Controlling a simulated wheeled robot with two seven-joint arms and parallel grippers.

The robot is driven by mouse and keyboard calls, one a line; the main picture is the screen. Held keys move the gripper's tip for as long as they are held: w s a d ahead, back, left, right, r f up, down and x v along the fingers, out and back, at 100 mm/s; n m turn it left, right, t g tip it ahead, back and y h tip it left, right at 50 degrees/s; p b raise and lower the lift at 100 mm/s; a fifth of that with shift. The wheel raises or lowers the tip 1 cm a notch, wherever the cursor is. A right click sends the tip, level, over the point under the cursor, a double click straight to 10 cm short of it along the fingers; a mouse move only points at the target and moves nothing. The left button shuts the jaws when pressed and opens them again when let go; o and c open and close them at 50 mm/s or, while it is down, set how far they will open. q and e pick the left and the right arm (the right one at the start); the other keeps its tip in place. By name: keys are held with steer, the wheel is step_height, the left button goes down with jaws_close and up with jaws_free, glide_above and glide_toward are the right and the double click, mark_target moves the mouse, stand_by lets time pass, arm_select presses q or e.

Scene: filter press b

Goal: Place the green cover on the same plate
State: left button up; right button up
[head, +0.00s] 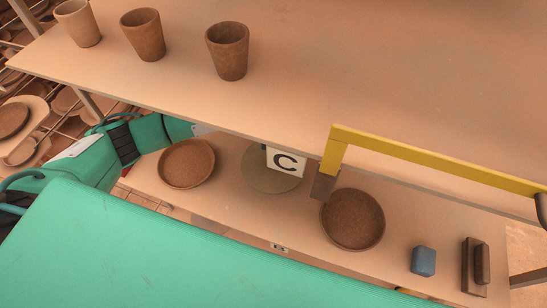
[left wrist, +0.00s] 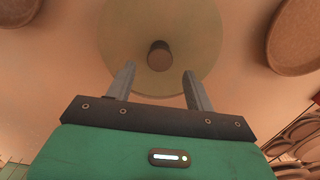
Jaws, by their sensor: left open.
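The green cover is a pale olive disc (head: 262,181) on the lower shelf, partly hidden in the head view by a white card marked C and the upper shelf's edge. In the left wrist view the green cover (left wrist: 125,35) is a round disc with a short dark brown knob (left wrist: 158,54) at its middle. My left gripper (left wrist: 159,68) is open, its fingertips apart on either side of the knob's near side, touching nothing that I can make out. In the head view its fingers are hidden under the upper shelf. I cannot tell which plate is meant.
Brown round dishes stand left (head: 187,164) and right (head: 352,219) of the cover. A yellow bar (head: 430,165) with a grey end block crosses at right. A blue block (head: 423,261) and dark block (head: 475,264) stand farther right. Brown cups (head: 228,51) stand on the upper shelf (head: 330,70).

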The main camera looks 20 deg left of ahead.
mark_target(273, 155)
arm_select(q)
step_height(273, 155, up, 4)
steer(key=shift+f+b, duration=0.1)
steer(key=shift+b, duration=0.6)
steer(key=shift+r, duration=0.75)
